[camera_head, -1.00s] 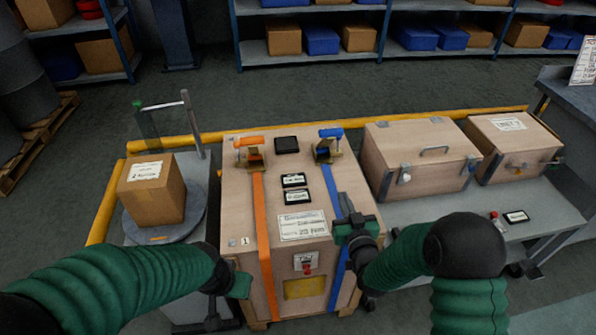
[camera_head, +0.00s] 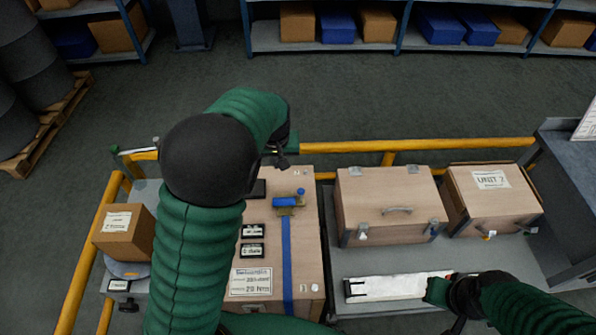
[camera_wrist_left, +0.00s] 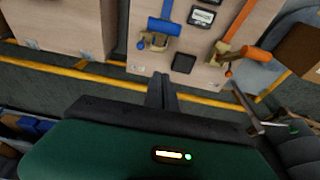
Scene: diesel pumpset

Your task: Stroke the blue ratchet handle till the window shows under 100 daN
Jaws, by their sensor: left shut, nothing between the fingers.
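The blue ratchet (camera_head: 287,203) sits on the wooden crate top at the end of a blue strap (camera_head: 287,262). Its blue handle also shows in the left wrist view (camera_wrist_left: 164,27). My left gripper (camera_head: 284,160) reaches over the crate to its far edge, beyond the ratchet and apart from it. In the left wrist view its fingers (camera_wrist_left: 161,82) are shut and empty. Two black-framed display windows (camera_head: 252,231) (camera_head: 252,251) lie left of the blue strap; their figures are too small to read. My right gripper (camera_head: 438,291) is over the bench at right; its jaws are unclear.
The orange ratchet (camera_wrist_left: 255,54), hidden by my left arm in the head view, shows in the left wrist view. A yellow rail (camera_head: 420,145) runs behind the crate. Two wooden cases (camera_head: 390,200) (camera_head: 490,195) stand right. A long white piece (camera_head: 390,287) lies by my right gripper.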

